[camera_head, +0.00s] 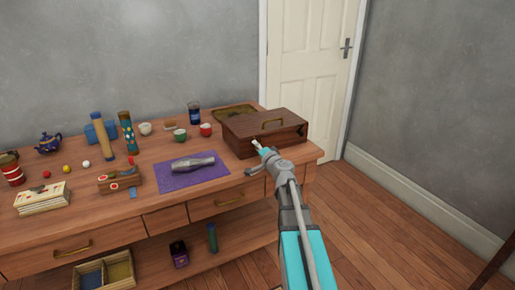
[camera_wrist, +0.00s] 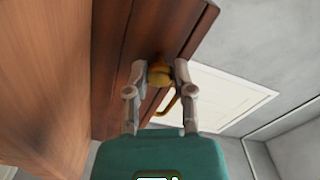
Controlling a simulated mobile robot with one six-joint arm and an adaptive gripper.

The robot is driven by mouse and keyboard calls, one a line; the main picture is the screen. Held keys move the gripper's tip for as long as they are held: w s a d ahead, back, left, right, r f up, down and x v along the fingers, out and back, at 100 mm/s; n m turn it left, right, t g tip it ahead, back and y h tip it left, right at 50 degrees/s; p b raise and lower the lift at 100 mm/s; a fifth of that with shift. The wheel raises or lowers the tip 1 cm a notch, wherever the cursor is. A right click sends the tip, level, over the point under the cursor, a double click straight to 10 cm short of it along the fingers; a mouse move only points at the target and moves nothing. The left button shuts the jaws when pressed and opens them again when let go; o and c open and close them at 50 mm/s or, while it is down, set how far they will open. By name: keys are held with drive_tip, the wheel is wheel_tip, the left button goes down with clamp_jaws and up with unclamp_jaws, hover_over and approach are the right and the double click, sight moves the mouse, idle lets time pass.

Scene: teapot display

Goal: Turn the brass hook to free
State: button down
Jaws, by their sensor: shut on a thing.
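The dark wooden box (camera_head: 262,128) stands at the right end of the table, with its lid shut and a brass handle on top. My gripper (camera_head: 257,146) reaches its front face from the right in the head view. In the wrist view my gripper (camera_wrist: 160,68) has one finger on each side of the brass hook (camera_wrist: 158,75) and is shut on it. The box's dark wood (camera_wrist: 150,30) shows behind. The hook is too small to make out in the head view, and the fingers partly frame it in the wrist view.
A purple mat (camera_head: 180,184) with a grey bundle (camera_head: 193,162) lies left of the box. Cups, a blue jar (camera_head: 194,113) and a green tray (camera_head: 235,112) stand behind. The curved brass handle (camera_wrist: 170,103) shows beyond the hook.

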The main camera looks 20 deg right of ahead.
drive_tip(key=shift+c, duration=2.4)
unclamp_jaws()
drive_tip(key=shift+s, duration=0.1)
drive_tip(key=s, duration=1.1)
drive_tip(key=shift+s+d, duration=0.25)
drive_tip(key=shift+s, duration=0.15)
